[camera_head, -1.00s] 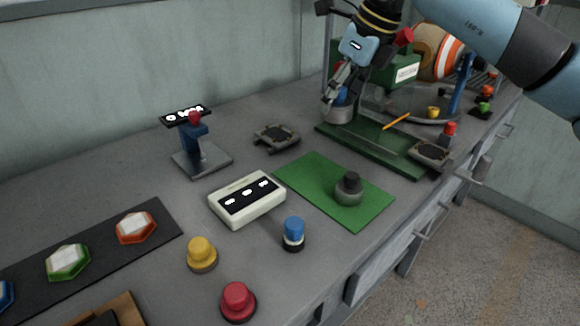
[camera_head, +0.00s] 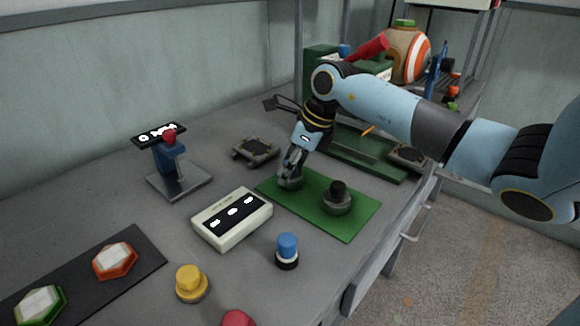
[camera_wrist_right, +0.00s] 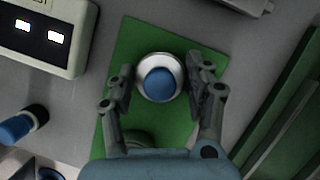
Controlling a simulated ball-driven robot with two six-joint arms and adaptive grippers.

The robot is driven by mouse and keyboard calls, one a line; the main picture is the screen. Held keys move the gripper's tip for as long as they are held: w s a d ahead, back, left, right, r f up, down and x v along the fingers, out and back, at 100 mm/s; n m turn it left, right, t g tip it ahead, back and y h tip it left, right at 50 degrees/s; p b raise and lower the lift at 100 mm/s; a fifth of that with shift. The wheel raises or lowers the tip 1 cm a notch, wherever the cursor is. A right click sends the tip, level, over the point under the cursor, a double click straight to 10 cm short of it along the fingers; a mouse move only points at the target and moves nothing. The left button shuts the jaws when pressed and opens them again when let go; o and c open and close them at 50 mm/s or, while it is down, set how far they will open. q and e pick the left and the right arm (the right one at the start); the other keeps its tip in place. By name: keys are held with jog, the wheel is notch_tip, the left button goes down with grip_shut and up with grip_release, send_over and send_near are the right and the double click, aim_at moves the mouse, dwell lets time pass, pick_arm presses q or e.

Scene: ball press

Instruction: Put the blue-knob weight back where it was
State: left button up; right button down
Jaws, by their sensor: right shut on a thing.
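The blue-knob weight is a grey metal body (camera_head: 290,183) under a blue knob (camera_wrist_right: 160,84). My right gripper (camera_head: 291,172) is shut on it; its fingers stand on either side of the weight in the wrist view (camera_wrist_right: 160,80). The weight is over the back left part of the green mat (camera_head: 310,215), on it or just above it; I cannot tell which. In the head view the fingers hide most of the knob. A black-knob weight (camera_head: 337,198) stands upright on the mat, to the right. My left gripper is not in view.
A white display box (camera_head: 232,218) lies left of the mat. Blue (camera_head: 287,250), yellow (camera_head: 192,283) and red (camera_head: 238,319) buttons stand in front. A green press base (camera_head: 370,155) stands behind right. The mat's front is clear.

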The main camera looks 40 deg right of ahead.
jog(key=shift+r, duration=0.1)
jog(key=shift+f, duration=0.2)
jog(key=c, duration=0.5)
grip_release()
jog(key=shift+r, duration=0.2)
jog(key=v, duration=1.2)
jog(key=shift+s, duration=0.1)
